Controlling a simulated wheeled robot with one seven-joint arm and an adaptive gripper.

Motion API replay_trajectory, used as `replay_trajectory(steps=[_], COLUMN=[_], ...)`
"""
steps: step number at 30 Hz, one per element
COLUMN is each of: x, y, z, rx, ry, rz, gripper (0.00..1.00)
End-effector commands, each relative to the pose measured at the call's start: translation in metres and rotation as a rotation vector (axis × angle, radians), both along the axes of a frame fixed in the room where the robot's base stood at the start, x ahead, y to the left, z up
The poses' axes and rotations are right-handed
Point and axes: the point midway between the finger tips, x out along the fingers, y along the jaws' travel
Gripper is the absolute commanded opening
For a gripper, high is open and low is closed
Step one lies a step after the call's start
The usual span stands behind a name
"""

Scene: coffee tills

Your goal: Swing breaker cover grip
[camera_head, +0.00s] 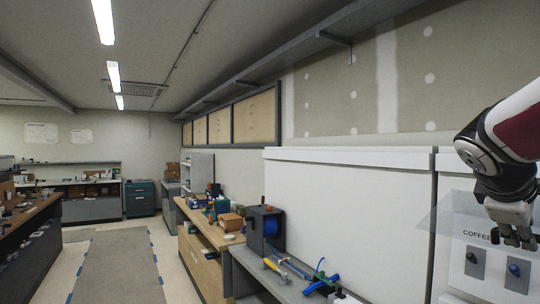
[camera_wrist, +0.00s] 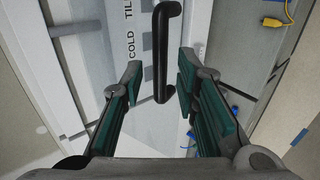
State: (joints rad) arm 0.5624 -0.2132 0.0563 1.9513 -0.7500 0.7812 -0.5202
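The breaker cover grip is a black bar handle (camera_wrist: 163,50) in the upper middle of the wrist view. It stands off a pale panel marked "COLD TIL…". My gripper (camera_wrist: 158,82) is open with green-padded fingers, and the grip appears between and beyond its fingertips. I cannot tell whether they touch. In the head view my gripper (camera_head: 515,239) is at the right edge, in front of a see-through cover (camera_head: 440,212). Behind the cover is a white panel lettered "COFFEE", with switches below. The grip is not distinct in the head view.
Dark switches (camera_head: 475,262) sit on the panel below my gripper. A grey floor mat (camera_head: 118,265) lies in the open aisle.

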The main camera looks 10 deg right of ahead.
Motion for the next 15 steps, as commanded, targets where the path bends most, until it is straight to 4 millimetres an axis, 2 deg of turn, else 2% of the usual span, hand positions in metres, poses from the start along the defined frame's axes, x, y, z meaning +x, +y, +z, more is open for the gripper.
replay_trajectory(steps=[5,7,9,15], x=[0.008,0.008,0.007,0.006], y=[-0.019,-0.018,-0.018,-0.018], z=[-0.018,-0.016,-0.015,-0.015], rx=[0.002,0.000,0.000,0.001], ry=[0.001,0.000,-0.001,0.000], rz=[-0.002,0.000,-0.001,-0.001], gripper=[0.28,0.17,0.01,0.00])
